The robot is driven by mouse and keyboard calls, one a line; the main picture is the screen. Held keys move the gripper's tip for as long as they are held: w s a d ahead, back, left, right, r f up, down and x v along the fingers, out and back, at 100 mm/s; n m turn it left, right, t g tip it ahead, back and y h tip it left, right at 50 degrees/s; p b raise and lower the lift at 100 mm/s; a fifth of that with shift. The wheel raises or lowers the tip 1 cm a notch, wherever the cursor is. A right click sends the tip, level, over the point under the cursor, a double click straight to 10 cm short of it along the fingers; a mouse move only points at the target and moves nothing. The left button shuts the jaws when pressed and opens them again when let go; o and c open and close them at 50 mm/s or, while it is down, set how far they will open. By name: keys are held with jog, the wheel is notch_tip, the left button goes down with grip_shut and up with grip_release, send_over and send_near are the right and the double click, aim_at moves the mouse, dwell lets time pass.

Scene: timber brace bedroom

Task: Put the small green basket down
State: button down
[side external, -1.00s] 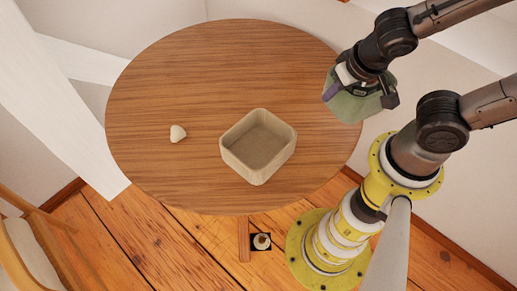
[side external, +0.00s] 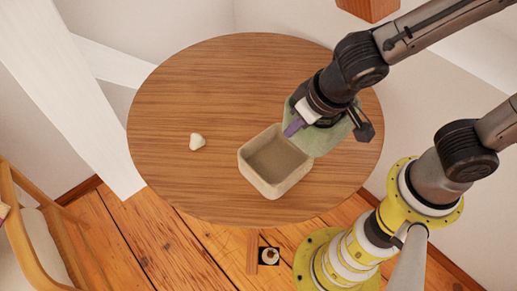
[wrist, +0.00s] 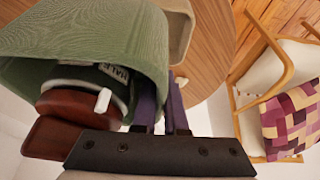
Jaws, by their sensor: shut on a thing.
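The small green basket (side external: 328,138) is held by my gripper (side external: 300,121), over the right part of the round table and just behind the beige basket's right corner in the side view. I cannot tell its exact height above the table. In the wrist view the green basket (wrist: 95,35) fills the upper left, with its opening turned toward the camera. My gripper's purple fingers (wrist: 163,100) are at its right wall. Dark brown and white things, one with lettering, show at its opening; I cannot tell what they are.
The beige open basket (side external: 262,184) stands on the round wooden table (side external: 180,95) and looks empty. A small whitish lump (side external: 197,142) lies to its left. The table's left and back are clear. A chair (wrist: 262,85) stands beyond the table edge.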

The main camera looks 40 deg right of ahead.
jog(key=w+a+f, duration=0.4)
jog(key=w+f, duration=0.3)
jog(key=f, duration=0.3)
jog(key=shift+a+f, duration=0.2)
jog(key=shift+a, duration=0.05)
jog(key=shift+f, duration=0.25)
jog(key=shift+f, duration=0.35)
jog(key=c, duration=1)
grip_release()
jog(key=shift+o, duration=0.2)
